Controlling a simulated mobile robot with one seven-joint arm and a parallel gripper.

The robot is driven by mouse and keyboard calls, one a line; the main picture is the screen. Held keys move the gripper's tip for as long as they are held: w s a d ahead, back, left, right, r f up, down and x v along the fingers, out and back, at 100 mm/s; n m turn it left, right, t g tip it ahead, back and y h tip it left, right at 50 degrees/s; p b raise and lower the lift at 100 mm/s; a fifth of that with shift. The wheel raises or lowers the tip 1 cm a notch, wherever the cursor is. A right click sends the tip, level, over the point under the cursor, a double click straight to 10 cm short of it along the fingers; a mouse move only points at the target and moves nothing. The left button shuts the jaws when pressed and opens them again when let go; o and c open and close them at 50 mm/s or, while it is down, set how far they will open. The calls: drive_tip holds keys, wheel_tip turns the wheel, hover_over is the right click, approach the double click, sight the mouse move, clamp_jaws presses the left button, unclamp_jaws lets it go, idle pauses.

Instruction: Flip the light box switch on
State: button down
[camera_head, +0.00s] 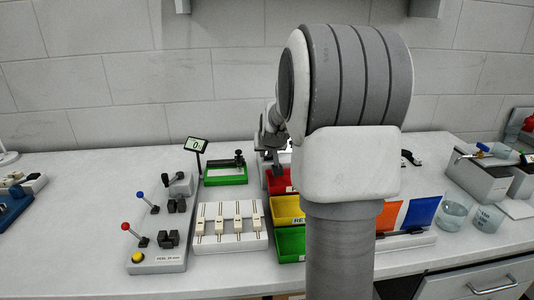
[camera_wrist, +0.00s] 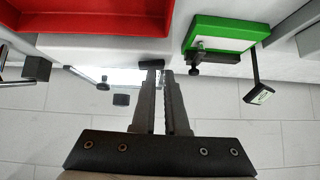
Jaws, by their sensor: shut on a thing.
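The light box shows in the wrist view as a bright white panel (camera_wrist: 118,75), behind the red bin. A small dark part (camera_wrist: 150,63) sits at its edge, right at my fingertips. My gripper (camera_wrist: 160,72) has its two fingers close together with a narrow gap, shut at the light box switch. The switch is small and mostly hidden between the fingertips, so its position cannot be made out. In the head view my gripper (camera_head: 276,168) is low over the back of the table behind the red bin, and my arm hides most of the light box.
A red bin (camera_wrist: 95,17) lies close to my gripper, with yellow (camera_head: 287,209) and green (camera_head: 291,242) bins in front. The tiled wall is behind.

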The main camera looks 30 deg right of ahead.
drive_tip(key=shift+s+a+f, duration=0.1)
drive_tip(key=shift+a+f, duration=0.05)
drive_tip(key=shift+f, duration=0.3)
drive_tip(key=shift+s+a+f, duration=0.1)
drive_tip(key=shift+f, duration=0.3)
drive_tip(key=shift+s+d+r, duration=0.1)
drive_tip(key=shift+s+d, duration=0.2)
drive_tip(key=shift+d, duration=0.55)
drive_tip(key=shift+r, duration=0.3)
drive_tip(key=s+a+r+p, duration=0.2)
drive_tip(key=r, duration=0.4)
drive_tip(key=s+a+r+p, duration=0.1)
drive_tip(key=s+a+r, duration=0.1)
drive_tip(key=r, duration=0.4)
drive_tip(key=shift+s+p, duration=0.4)
drive_tip(key=shift+s, duration=0.35)
